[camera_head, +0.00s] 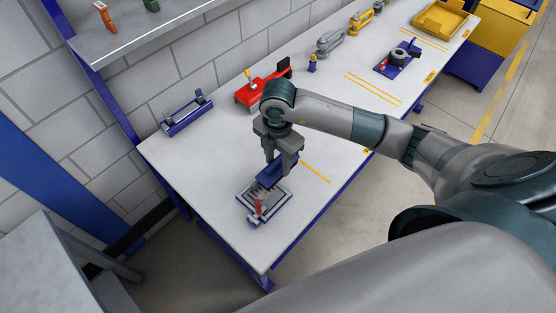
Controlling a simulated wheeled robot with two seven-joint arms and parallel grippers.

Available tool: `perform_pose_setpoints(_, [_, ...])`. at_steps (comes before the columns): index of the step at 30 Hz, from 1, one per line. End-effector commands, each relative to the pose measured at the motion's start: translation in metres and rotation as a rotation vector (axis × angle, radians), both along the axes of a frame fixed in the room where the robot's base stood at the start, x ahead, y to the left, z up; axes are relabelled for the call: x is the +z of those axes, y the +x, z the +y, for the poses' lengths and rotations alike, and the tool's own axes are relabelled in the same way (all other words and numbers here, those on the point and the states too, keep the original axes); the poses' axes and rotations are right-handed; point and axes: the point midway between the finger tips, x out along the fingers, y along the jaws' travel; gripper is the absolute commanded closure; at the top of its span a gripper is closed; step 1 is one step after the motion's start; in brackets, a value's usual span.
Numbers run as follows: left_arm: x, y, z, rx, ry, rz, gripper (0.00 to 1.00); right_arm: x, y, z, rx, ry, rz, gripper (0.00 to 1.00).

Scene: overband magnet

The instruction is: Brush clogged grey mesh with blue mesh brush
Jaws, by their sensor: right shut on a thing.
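The grey mesh (257,203) sits in a flat framed tray on the near end of the white bench, with a small red part (257,208) at its front. My right gripper (279,164) points down over the back right part of the mesh. It is shut on the blue mesh brush (276,174). The brush is tilted and its lower end is over the mesh; I cannot tell whether its bristles touch. The brush and gripper hide part of the mesh. My left gripper is not in view.
On the white bench (215,172) stand a blue rack (188,114), a red tool (263,89), a small blue figure-like item (312,63) and a blue fixture (398,62). A yellow tray (440,20) is at the far end. A shelf (135,35) overhangs at upper left.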

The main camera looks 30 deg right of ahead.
Motion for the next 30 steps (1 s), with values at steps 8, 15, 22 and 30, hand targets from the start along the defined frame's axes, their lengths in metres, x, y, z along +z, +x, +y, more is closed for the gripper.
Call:
perform_pose_setpoints(8, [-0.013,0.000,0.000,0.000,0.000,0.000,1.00,-0.017,0.000,0.000,0.000,0.000,0.000,0.79])
perform_pose_setpoints(15, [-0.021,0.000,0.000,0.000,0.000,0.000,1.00,-0.028,0.000,0.000,0.000,0.000,0.000,0.79])
perform_pose_setpoints(22, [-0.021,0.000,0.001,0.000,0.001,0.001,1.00,-0.029,0.000,0.000,0.000,0.001,0.000,0.79])
perform_pose_setpoints(30, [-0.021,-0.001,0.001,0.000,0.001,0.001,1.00,-0.029,0.000,0.000,0.000,0.001,0.000,0.79])
